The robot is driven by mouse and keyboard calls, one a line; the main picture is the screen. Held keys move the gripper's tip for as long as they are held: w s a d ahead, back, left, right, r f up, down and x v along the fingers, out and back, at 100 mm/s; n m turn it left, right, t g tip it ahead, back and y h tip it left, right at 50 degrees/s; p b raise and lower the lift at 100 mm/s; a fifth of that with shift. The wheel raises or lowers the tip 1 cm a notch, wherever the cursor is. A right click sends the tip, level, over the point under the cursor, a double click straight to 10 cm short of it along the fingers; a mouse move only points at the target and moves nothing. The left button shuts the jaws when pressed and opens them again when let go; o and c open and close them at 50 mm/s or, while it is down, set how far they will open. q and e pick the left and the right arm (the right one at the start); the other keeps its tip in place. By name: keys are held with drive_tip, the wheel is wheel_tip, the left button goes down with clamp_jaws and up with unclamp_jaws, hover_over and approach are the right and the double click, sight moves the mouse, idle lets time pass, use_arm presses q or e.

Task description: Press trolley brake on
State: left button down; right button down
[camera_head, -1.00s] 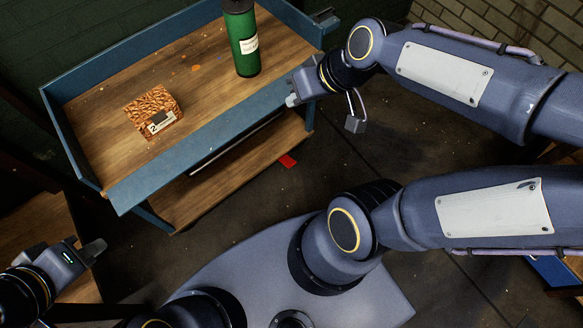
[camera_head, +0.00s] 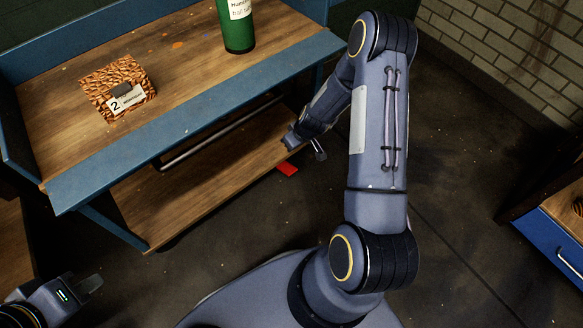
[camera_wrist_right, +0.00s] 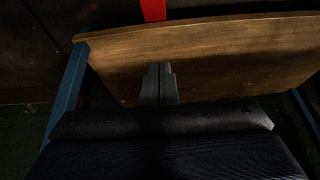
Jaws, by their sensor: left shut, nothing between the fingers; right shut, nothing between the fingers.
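The trolley (camera_head: 200,108) has a blue frame, a wooden top and a wooden lower shelf (camera_head: 200,185). Its red brake pedal (camera_head: 287,169) sticks out low by the lower shelf's right end. In the right wrist view, the red pedal (camera_wrist_right: 153,10) shows at the top edge, beyond the shelf's edge. My right gripper (camera_head: 289,143) is shut and empty, just above the pedal in the picture, by the shelf's right end. Its closed fingers (camera_wrist_right: 159,68) show against the shelf in the wrist view; contact cannot be told. My left gripper (camera_head: 97,283) is shut and empty at the lower left.
A metal bar (camera_head: 215,135) runs beneath the top. A blue-drawered wooden unit (camera_head: 560,235) stands at right. The dark floor between is clear.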

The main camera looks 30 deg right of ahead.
drive_tip(key=f, duration=0.3)
drive_tip(key=shift+s+d+f, duration=0.25)
drive_tip(key=b, duration=0.4)
hover_over(289, 169)
wheel_tip(289, 169, down, 9)
drive_tip(key=shift+f, duration=0.15)
drive_tip(key=shift+s+f+b, duration=0.2)
drive_tip(key=shift+f+b, duration=0.15)
drive_tip(key=shift+f, duration=0.25)
drive_tip(key=shift+s+f+b, duration=0.2)
drive_tip(key=shift+f+b, duration=0.15)
drive_tip(key=shift+f, duration=0.25)
drive_tip(key=shift+s+d+f+b, duration=0.1)
drive_tip(key=shift+s+f+b, duration=0.25)
drive_tip(key=shift+f, duration=0.3)
